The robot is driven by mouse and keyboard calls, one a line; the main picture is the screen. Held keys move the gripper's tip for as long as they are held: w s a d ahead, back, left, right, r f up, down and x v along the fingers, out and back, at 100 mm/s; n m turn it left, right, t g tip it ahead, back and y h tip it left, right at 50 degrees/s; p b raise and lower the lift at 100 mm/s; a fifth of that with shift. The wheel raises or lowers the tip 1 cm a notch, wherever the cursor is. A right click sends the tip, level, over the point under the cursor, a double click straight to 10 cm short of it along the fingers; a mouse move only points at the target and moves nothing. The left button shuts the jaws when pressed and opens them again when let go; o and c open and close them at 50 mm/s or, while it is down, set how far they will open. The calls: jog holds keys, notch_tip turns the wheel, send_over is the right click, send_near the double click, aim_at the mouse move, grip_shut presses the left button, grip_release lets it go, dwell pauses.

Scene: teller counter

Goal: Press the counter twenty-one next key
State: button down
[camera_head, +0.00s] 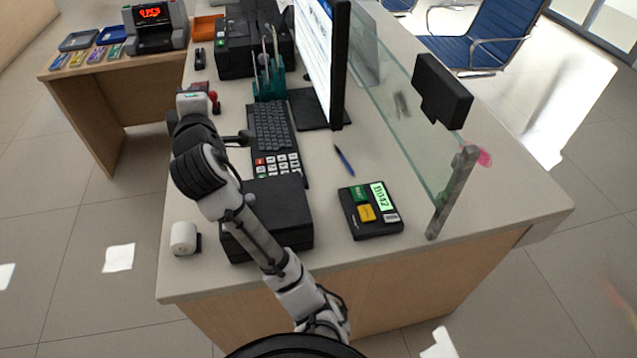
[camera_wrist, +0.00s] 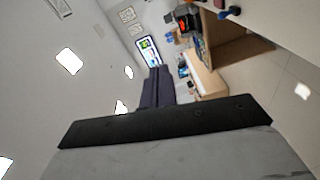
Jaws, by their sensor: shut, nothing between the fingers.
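A black key box (camera_head: 373,231) lies on the counter in front of the glass screen's near end. It has a lit green display (camera_head: 381,196), a green key (camera_head: 360,193), a yellow key (camera_head: 367,213) and a small white patch (camera_head: 390,217). The key lettering is too small to read surely. My gripper (camera_head: 243,138) appears small and dark beside the keyboard, far left of the box and touching none of its keys. It looks shut and empty. The wrist view looks across the room and does not show the key box.
A black box (camera_head: 267,215) and a number pad (camera_head: 276,165) stand between my arm and the key box. A blue pen (camera_head: 344,160), monitor (camera_head: 322,60) and glass screen (camera_head: 405,120) are beyond. The counter (camera_head: 330,225) between the black box and key box is clear.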

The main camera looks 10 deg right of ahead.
jog(key=d+f+g+h+p, duration=0.1)
jog(key=d+f+g+h, duration=0.25)
jog(key=d, duration=0.55)
jog(key=d+f+g+h+p, duration=0.1)
jog(key=d+f+g+h, duration=0.2)
jog(key=d, duration=0.5)
jog(key=m+g+h+p, duration=0.1)
jog(key=g+h, duration=0.2)
jog(key=g, duration=0.2)
send_over(355, 195)
notch_tip(355, 195, down, 8)
jog(key=shift+f, duration=0.1)
notch_tip(355, 195, down, 9)
jog(key=b, duration=0.7)
jog(key=shift+r, duration=0.2)
jog(key=shift+f+b, duration=0.4)
jog(key=shift+b, duration=0.1)
